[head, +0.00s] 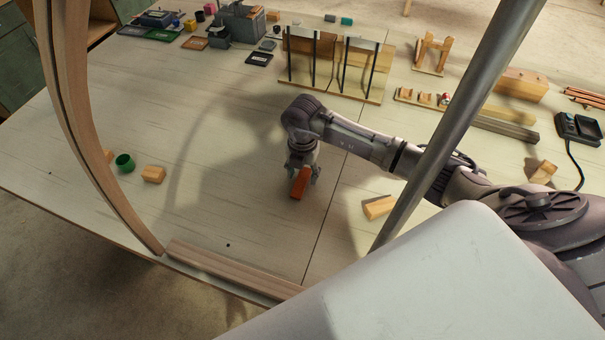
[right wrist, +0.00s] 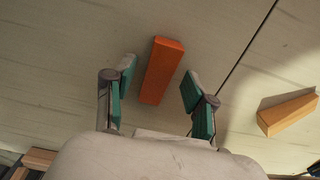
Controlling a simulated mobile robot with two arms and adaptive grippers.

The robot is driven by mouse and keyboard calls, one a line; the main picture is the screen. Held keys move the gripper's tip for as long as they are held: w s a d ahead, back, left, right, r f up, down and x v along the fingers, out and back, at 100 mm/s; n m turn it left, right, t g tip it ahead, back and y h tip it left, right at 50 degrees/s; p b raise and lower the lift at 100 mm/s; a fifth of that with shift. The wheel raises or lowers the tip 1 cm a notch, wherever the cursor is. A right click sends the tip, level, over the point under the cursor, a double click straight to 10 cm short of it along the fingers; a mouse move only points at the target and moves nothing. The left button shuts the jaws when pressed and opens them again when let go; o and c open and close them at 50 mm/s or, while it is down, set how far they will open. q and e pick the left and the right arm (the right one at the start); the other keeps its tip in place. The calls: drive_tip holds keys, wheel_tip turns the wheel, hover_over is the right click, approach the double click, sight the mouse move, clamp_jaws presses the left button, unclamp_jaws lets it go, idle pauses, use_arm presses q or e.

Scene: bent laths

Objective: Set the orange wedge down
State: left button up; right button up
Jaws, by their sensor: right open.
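The orange wedge (head: 299,185) lies on the pale wooden table (head: 215,205) below my right gripper, left of the table's seam. In the right wrist view the wedge (right wrist: 162,70) sits between and slightly beyond the two green-padded fingers. My right gripper (head: 302,178) is open, and in the right wrist view (right wrist: 158,88) a gap shows on each side of the wedge. The wedge appears to rest on the table top; its underside is hidden. My left gripper is not in the head view.
A pale wood wedge (head: 379,207) lies to the right, also in the right wrist view (right wrist: 288,115). A bent lath (head: 85,130) arches at left. A lath strip (head: 230,268) lies along the front edge. The table's middle is clear.

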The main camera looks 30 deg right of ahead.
sight(303, 178)
wheel_tip(303, 178, up, 11)
drive_tip(key=b, duration=0.2)
drive_tip(key=shift+r, duration=0.2)
